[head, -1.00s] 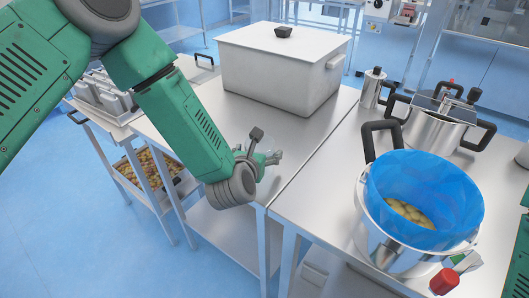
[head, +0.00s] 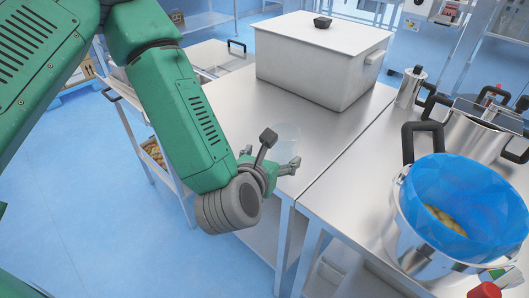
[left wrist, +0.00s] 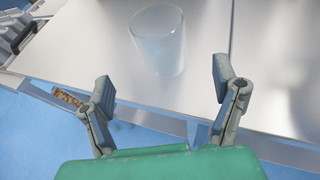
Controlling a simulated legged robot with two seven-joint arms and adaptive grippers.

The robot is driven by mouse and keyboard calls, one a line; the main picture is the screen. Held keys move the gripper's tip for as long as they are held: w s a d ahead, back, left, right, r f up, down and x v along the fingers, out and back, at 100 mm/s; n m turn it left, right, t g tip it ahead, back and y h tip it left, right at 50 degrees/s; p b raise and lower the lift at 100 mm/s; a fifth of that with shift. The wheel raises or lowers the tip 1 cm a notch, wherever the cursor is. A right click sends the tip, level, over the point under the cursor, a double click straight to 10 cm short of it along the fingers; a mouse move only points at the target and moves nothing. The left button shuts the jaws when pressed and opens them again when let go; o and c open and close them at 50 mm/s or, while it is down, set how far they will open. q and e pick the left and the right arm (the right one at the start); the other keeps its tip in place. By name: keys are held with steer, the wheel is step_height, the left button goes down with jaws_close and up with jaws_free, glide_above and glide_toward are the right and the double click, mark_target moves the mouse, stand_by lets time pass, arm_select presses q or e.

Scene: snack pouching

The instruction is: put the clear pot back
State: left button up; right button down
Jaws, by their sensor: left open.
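The clear pot (head: 287,138) is a see-through cup standing on the steel table near its front edge. It also shows in the left wrist view (left wrist: 158,45), ahead of the fingertips and apart from them. My left gripper (head: 281,151) is open and empty, with its two fingers spread on the near side of the pot. In the left wrist view the open jaws (left wrist: 163,82) hold nothing between them. The pot's outline is faint in the head view. My right gripper is out of view.
A large white lidded box (head: 318,62) stands behind the pot on the same table. On the right table are a steel pot with a blue liner (head: 455,195), a lidded steel pot (head: 470,135) and a steel canister (head: 411,88). Bare tabletop (head: 235,100) lies left of the pot.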

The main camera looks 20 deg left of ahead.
arm_select(q)
steer(key=s+f+m, duration=0.1)
steer(key=f+m, duration=0.1)
steer(key=s+d+f+m+g+h, duration=0.1)
steer(key=f+m, duration=0.1)
steer(key=m, duration=0.1)
steer(key=s+f+m+g, duration=0.1)
steer(key=s+f+m, duration=0.1)
steer(key=shift+d+f+m, duration=0.2)
steer(key=shift+d+m, duration=0.05)
steer(key=shift+m, duration=0.05)
steer(key=s+a+f+m+g, duration=0.5)
steer(key=s+f+m, duration=0.3)
steer(key=s+m, duration=0.3)
steer(key=s+a+f+m+g, duration=0.6)
steer(key=s+m, duration=0.6)
steer(key=m, duration=0.6)
step_height(320, 180, down, 2)
steer(key=shift+a+f+m, duration=0.1)
steer(key=shift+a+m, duration=0.2)
steer(key=shift+a, duration=0.2)
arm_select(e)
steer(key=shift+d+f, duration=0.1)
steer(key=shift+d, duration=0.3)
arm_select(q)
steer(key=shift+a, duration=0.15)
